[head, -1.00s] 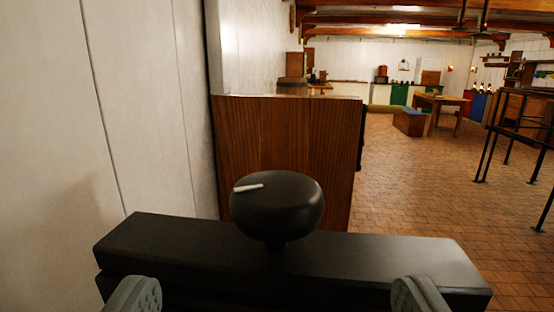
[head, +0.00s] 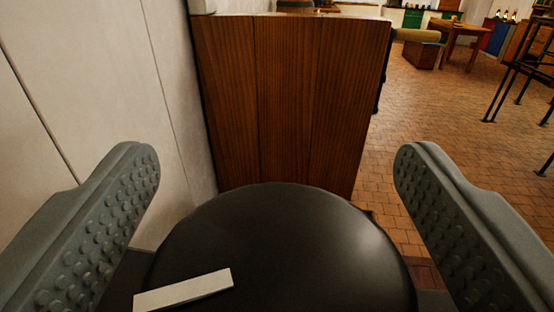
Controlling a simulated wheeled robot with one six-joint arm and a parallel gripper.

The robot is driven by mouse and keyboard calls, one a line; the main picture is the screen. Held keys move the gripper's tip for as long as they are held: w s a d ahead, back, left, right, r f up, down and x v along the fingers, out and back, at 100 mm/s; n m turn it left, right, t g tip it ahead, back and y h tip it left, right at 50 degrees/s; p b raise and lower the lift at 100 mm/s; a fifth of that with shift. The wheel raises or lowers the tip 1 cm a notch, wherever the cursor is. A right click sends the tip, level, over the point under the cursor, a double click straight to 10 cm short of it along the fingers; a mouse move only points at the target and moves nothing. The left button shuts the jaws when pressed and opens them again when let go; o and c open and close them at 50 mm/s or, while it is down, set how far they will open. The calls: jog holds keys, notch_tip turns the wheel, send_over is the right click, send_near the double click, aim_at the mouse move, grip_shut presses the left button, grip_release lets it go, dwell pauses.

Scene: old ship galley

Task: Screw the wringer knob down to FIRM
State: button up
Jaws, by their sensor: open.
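The wringer knob (head: 290,240) is a round black knob that fills the bottom middle of the head view. A white pointer mark (head: 183,290) lies on its top, on the left side near the bottom edge. My gripper (head: 276,165) is open, with one studded grey finger to the left of the knob and one to the right. Neither finger visibly touches the knob. The black bar under the knob is almost wholly hidden, and no FIRM marking shows.
A pale panelled wall (head: 90,70) runs close along the left. A brown wooden cabinet (head: 290,100) stands just beyond the knob. Open tiled floor (head: 420,110) lies to the right, with a black metal frame (head: 515,85) at the far right.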

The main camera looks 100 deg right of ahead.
jog(key=c, duration=1)
jog(key=shift+m+g, duration=0.3)
jog(key=shift+g, duration=0.2)
jog(key=m+g, duration=0.1)
jog(key=g, duration=0.1)
jog(key=m+g+y, duration=0.1)
jog(key=m+g, duration=0.1)
jog(key=shift+s+g+y, duration=0.15)
jog(key=shift+g+y, duration=0.15)
jog(key=shift+g, duration=0.1)
jog(key=shift+s+a+m+g+y, duration=0.1)
jog(key=shift+s+m+g+y, duration=0.05)
jog(key=shift+m+g+y, duration=0.8)
jog(key=shift+s+a+m+g+y, duration=0.1)
jog(key=shift+m+g+y, duration=0.55)
jog(key=shift+m+g, duration=0.6)
jog(key=shift+g, duration=0.4)
jog(key=o, duration=1)
